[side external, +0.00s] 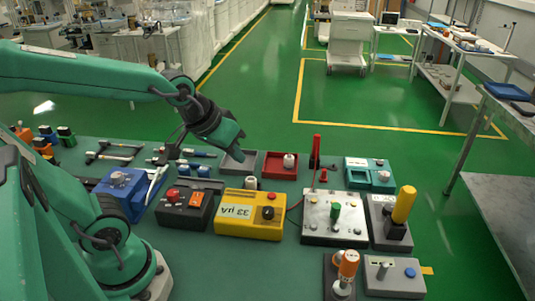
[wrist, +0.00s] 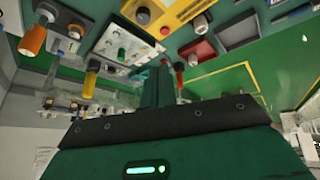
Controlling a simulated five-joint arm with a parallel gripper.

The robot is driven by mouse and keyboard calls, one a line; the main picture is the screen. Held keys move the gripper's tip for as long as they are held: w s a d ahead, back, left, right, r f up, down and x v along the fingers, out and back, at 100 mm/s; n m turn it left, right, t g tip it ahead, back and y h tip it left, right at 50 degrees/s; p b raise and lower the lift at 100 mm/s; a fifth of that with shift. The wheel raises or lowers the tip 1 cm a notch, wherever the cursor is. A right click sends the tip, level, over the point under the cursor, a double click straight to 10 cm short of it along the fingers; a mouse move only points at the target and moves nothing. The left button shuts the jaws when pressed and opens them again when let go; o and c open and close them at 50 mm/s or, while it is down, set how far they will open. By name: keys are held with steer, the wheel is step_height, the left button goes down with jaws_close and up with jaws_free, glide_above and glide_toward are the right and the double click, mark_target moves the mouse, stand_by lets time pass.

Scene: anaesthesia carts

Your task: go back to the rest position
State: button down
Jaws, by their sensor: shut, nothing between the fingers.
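My gripper (side external: 226,137) is at the end of my green arm, raised above the far part of the green worktable (side external: 240,270) in the side external view. Its green fingers are closed together with nothing between them. In the wrist view my gripper (wrist: 158,78) shows as a closed green block pointing up into the picture. It is above the grey tray (side external: 237,162) and behind the yellow meter box (side external: 250,213), apart from both.
A red tray (side external: 280,165), a silver panel (side external: 335,217), a black-and-red box (side external: 186,208) and a blue box (side external: 125,190) stand on the table. A tall yellow-handled piece (side external: 403,205) and a red upright rod (side external: 316,150) stick up. The air around my gripper is clear.

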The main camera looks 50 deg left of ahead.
steer(key=s+r+m, duration=0.2)
steer(key=s, duration=0.4)
steer(key=shift+s+d+r+m+g, duration=0.15)
steer(key=shift+r+m+g, duration=0.15)
steer(key=shift+r, duration=0.05)
